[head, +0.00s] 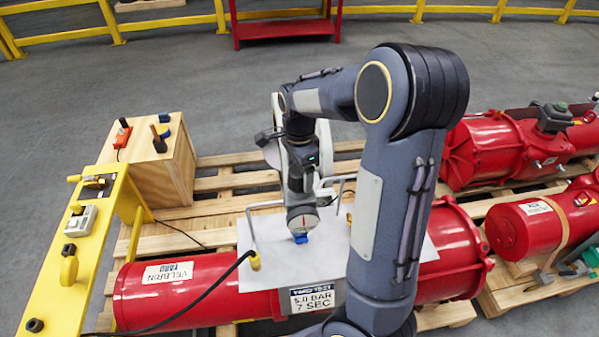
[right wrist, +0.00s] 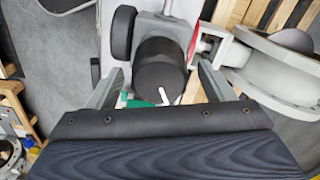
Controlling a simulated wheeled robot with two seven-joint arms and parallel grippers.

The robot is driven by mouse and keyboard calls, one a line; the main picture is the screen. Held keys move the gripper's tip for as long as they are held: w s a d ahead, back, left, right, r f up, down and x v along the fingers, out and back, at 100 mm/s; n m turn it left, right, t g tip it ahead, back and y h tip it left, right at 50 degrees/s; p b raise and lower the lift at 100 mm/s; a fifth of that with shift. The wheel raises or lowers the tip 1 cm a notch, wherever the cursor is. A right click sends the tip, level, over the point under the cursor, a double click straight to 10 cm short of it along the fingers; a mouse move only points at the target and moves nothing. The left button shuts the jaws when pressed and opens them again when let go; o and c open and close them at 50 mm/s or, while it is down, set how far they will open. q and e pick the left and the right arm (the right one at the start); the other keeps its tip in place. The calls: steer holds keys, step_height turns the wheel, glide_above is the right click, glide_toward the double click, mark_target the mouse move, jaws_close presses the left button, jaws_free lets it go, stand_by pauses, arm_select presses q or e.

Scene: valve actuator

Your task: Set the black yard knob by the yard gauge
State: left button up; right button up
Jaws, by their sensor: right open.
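The black knob (right wrist: 160,70) is a round cap with a white pointer mark on its near side, in the middle of the right wrist view. My right gripper (right wrist: 157,75) is open, with one finger to each side of the knob. A gap shows on both sides, wider at the right. In the head view my right gripper (head: 301,182) is low over the white sheet on the red cylinder, and my arm hides the knob. A round fitting with a red mark (head: 303,222) and a blue end sits just below; I cannot tell if it is the gauge. My left gripper is out of view.
A red cylinder (head: 185,285) lies on a wooden pallet (head: 225,183). A yellow rail panel (head: 55,300) and a wooden box (head: 175,172) stand at left. A black cable (head: 205,290) crosses the cylinder. More red cylinders (head: 520,230) lie at right. A grey disc (right wrist: 275,60) is beside the right finger.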

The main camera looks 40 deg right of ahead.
step_height(320, 180, up, 7)
steer(key=shift+f, duration=0.1)
stand_by(0.6)
steer(key=s+a+n+t+y, duration=0.3)
steer(key=s+a+n+t, duration=0.2)
steer(key=s+a+n, duration=1)
steer(key=s+n, duration=0.3)
steer(key=s, duration=0.1)
steer(key=shift+s+a+n+t+y, duration=0.25)
steer(key=shift+n+t+y, duration=0.05)
steer(key=shift+n+y, duration=0.1)
stand_by(0.6)
